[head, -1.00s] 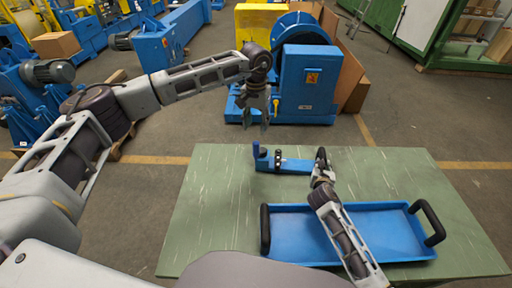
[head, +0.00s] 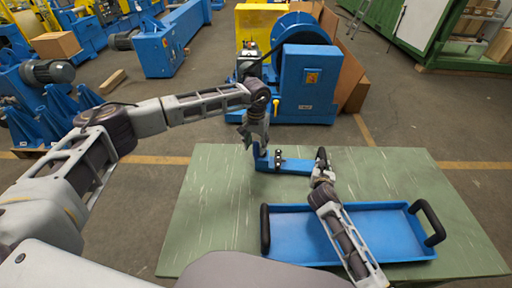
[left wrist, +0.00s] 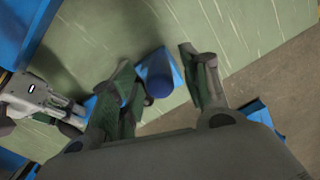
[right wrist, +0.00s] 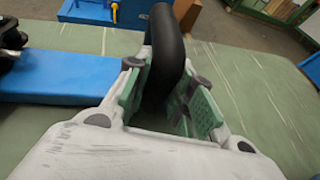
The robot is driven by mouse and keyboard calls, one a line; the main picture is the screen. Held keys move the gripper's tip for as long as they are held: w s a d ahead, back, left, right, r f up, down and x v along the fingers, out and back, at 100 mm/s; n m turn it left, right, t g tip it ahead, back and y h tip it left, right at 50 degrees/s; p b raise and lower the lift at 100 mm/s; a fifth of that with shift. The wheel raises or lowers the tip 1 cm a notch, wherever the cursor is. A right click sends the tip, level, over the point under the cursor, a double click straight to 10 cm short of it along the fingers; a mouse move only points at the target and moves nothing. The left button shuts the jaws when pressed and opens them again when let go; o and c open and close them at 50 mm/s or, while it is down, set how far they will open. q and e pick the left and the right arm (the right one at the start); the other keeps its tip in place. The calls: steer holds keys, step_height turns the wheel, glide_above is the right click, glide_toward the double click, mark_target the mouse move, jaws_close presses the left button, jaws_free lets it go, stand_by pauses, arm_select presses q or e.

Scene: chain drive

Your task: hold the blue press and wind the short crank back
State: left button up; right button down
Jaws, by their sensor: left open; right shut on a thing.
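The blue press (head: 290,166) is a low blue bar lying on the green table. Its short crank with a blue knob stands at its left end; the knob (left wrist: 159,86) shows round and dark blue in the left wrist view. My left gripper (head: 256,146) is open above that end, pointing down, with the knob between its spread fingers and no contact visible. My right gripper (right wrist: 168,92) is shut on the black loop handle (right wrist: 167,45) at the press's right end. In the head view, my left gripper hides most of the crank.
A blue tray (head: 285,250) with black handles at both ends lies on the table (head: 215,215) in front of the press, under my right arm. The table's left part and back right are clear. A blue machine (head: 307,85) stands on the floor behind.

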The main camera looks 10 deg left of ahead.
arm_select(q)
steer(key=shift+f, duration=0.8)
steer(key=shift+c, duration=0.5)
jaws_close()
